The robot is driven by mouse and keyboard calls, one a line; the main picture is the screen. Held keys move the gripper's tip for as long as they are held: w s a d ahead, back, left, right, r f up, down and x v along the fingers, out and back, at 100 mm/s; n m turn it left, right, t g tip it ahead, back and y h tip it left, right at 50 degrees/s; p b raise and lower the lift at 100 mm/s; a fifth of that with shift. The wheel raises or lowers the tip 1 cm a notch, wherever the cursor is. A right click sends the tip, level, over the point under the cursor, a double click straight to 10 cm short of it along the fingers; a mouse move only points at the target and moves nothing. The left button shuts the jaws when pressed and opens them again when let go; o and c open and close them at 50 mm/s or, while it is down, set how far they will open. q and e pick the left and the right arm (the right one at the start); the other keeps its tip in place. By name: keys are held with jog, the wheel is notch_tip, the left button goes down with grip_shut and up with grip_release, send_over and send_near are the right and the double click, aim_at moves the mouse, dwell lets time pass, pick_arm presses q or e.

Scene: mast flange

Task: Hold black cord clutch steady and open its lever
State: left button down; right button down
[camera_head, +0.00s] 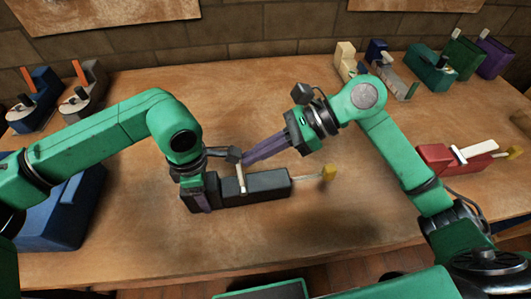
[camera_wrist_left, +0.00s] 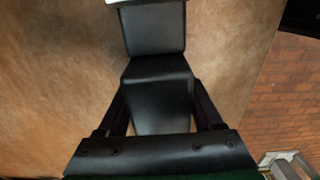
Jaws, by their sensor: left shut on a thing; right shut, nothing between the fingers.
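The black cord clutch (camera_head: 262,187) lies on the table in the middle of the head view, with a pale cord and yellow end piece (camera_head: 328,173) at its right. Its thin pale lever (camera_head: 241,179) stands up from the body. My left gripper (camera_head: 204,199) is shut on the clutch's left end from above. In the left wrist view the black body (camera_wrist_left: 158,92) sits between the two fingers. My right gripper (camera_head: 248,160) has purple fingers, shut and empty, with tips close to the lever's upper end. I cannot tell whether they touch it.
A red clutch (camera_head: 450,158) with a white lever lies at the right. Several coloured clutches, including a teal one (camera_head: 430,70), stand at the back right. A blue clutch (camera_head: 36,100) and a grey one (camera_head: 85,90) stand at the back left. A large blue block (camera_head: 70,215) is at left. The table in front is clear.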

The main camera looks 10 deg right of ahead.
pick_arm(q)
jog(key=shift+d, duration=0.1)
pick_arm(e)
jog(key=shift+r, duration=0.25)
pick_arm(q)
jog(key=shift+s, duration=0.1)
grip_release()
pick_arm(e)
jog(key=r+v, duration=0.1)
jog(key=v, duration=1.2)
jog(key=shift+r, duration=0.15)
pick_arm(q)
jog(key=shift+r, duration=0.1)
